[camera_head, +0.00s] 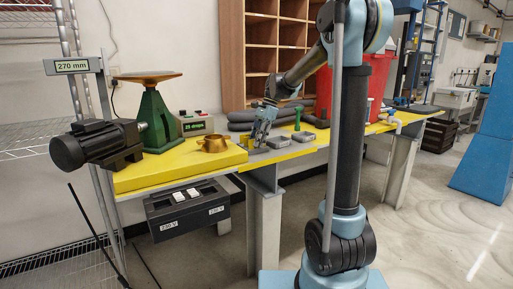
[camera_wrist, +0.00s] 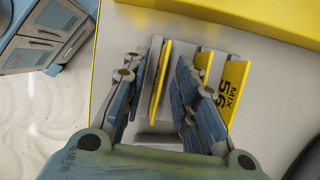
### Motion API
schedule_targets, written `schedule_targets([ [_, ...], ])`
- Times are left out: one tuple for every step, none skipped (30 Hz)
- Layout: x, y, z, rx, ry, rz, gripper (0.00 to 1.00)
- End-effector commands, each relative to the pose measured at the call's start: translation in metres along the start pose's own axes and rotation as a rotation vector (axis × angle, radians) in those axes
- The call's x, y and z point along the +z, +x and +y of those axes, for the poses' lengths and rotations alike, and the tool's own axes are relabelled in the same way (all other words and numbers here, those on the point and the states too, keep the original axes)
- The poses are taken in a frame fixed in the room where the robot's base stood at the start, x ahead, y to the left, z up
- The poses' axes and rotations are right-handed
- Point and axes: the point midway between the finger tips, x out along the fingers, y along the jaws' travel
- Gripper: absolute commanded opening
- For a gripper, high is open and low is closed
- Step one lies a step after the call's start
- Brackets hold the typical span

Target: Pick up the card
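In the wrist view, a thin yellow-edged card (camera_wrist: 160,82) stands on edge on a pale grey surface. My gripper (camera_wrist: 157,75) is open, one blue-grey finger on each side of the card, with a visible gap on the left. On the right the finger is closer, and I cannot tell whether it touches. In the head view, my gripper (camera_head: 262,130) points down over the workbench, and the card cannot be made out there.
A yellow raised edge (camera_wrist: 250,15) borders the grey surface.

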Motion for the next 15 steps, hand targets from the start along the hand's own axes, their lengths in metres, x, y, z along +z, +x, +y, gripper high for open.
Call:
schedule_targets([
  [0.0000,0.0002,-0.0001,0.000,0.000,0.000,0.27],
  [0.0000,0.0001,-0.0001,0.000,0.000,0.000,0.27],
  [0.0000,0.0000,-0.0001,0.000,0.000,0.000,0.27],
  [0.0000,0.0000,-0.0001,0.000,0.000,0.000,0.27],
  [0.0001,0.0000,-0.0001,0.000,0.000,0.000,0.27],
  [0.0001,0.0000,-0.0001,0.000,0.000,0.000,0.18],
  [0.0000,-0.0001,-0.0001,0.000,0.000,0.000,0.11],
  [0.0001,-0.0001,-0.0001,0.000,0.000,0.000,0.05],
  [0.0001,-0.0001,-0.0001,0.000,0.000,0.000,0.00],
  [0.0001,-0.0001,-0.0001,0.000,0.000,0.000,0.00],
  [0.0001,-0.0001,-0.0001,0.000,0.000,0.000,0.00],
  [0.0001,-0.0002,-0.0001,0.000,0.000,0.000,0.00],
  [0.0001,-0.0002,-0.0001,0.000,0.000,0.000,0.00],
  [0.0001,-0.0002,-0.0001,0.000,0.000,0.000,0.00],
  [0.0001,-0.0002,-0.0001,0.000,0.000,0.000,0.00],
])
